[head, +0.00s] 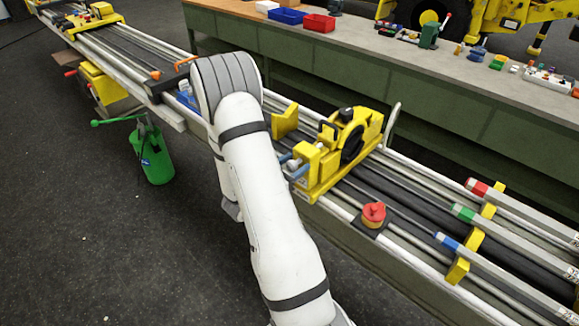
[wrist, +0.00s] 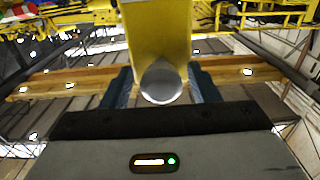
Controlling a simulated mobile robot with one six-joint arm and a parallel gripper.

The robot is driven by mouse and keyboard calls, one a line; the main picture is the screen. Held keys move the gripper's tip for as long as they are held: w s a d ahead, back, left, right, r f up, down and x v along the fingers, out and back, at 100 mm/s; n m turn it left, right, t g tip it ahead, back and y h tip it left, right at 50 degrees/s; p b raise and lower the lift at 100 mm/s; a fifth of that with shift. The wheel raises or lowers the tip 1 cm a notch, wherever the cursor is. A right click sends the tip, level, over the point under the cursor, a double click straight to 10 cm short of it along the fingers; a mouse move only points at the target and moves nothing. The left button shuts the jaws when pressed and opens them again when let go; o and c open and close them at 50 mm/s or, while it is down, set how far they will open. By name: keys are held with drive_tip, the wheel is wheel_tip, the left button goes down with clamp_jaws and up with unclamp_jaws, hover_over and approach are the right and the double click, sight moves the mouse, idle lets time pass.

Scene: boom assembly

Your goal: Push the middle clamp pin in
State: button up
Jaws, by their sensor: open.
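The yellow clamp carriage (head: 345,150), with a black wheel, sits on the boom rails right of my arm in the head view. In the wrist view a yellow clamp block (wrist: 155,35) fills the top middle, and the round silver end of a pin (wrist: 160,82) sticks out of it toward my gripper (wrist: 162,90). My gripper is open, one dark blue finger on each side of the pin end. I cannot tell whether the fingers touch it. In the head view my arm hides most of the gripper; bluish fingertips show by the clamp's left side.
A red knob (head: 374,213) stands on the rail in front of the clamp. Red, green and blue-tipped bars (head: 470,240) lie at the right. A green workbench (head: 420,90) runs behind the boom. A green can (head: 152,155) hangs at the left. Open floor lies in front.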

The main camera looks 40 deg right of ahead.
drive_tip(key=a+b, duration=0.1)
drive_tip(key=a, duration=0.3)
drive_tip(key=s+a+b, duration=0.1)
drive_tip(key=a, duration=0.2)
drive_tip(key=shift+f+b, duration=0.1)
drive_tip(key=shift+b, duration=0.2)
drive_tip(key=shift+s+a, duration=0.1)
drive_tip(key=shift+a, duration=0.3)
